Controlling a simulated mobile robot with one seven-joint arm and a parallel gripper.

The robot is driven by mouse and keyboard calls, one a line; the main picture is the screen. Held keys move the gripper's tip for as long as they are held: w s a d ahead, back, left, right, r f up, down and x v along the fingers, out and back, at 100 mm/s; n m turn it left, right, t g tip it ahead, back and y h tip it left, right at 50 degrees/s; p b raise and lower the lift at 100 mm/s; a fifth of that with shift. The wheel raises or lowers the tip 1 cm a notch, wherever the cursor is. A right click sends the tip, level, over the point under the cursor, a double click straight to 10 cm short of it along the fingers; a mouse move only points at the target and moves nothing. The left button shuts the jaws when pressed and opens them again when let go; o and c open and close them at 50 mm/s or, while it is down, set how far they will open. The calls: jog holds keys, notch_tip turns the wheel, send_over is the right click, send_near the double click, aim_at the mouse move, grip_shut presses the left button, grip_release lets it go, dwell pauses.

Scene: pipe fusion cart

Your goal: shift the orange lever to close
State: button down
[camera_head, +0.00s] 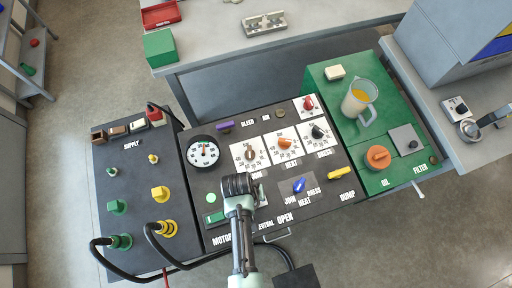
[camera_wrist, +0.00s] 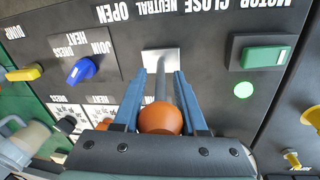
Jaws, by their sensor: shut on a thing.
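The orange lever (camera_wrist: 160,118) has a round orange knob on a grey shaft rising from a pale slot plate on the dark control panel. In the wrist view the blue fingers of my gripper (camera_wrist: 160,85) stand on both sides of the knob and shaft, shut on the lever. The printed words CLOSE, NEUTRAL and OPEN show upside down beyond the slot plate. The shaft looks near the middle of the slot; its exact position is hard to tell. In the head view my gripper (camera_head: 240,186) covers the lever.
A green rocker switch (camera_wrist: 264,58) and a lit green lamp (camera_wrist: 243,90) sit beside the lever. A blue knob (camera_head: 299,185) and a yellow knob (camera_head: 341,174) stand on its other side. A gauge (camera_head: 203,152) is at the panel's upper left. A jug (camera_head: 359,98) stands on the green box.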

jog(key=shift+s+a+f+t+h+b, duration=0.2)
jog(key=shift+a+h+b, duration=0.2)
jog(key=shift+a+h, duration=0.15)
jog(key=shift+s+a+f+t+h+b, duration=0.1)
jog(key=shift+s+a+f+h+b, duration=0.1)
jog(key=shift+a+h+b, duration=0.35)
jog(key=shift+d+r+h, duration=0.1)
jog(key=shift+h, duration=0.4)
jog(key=c, duration=0.5)
grip_release()
jog(key=shift+c, duration=0.2)
jog(key=shift+r, duration=0.1)
jog(key=v, duration=1.3)
jog(key=shift+s+b, duration=0.2)
jog(key=shift+b, duration=0.25)
jog(key=shift+w, duration=0.1)
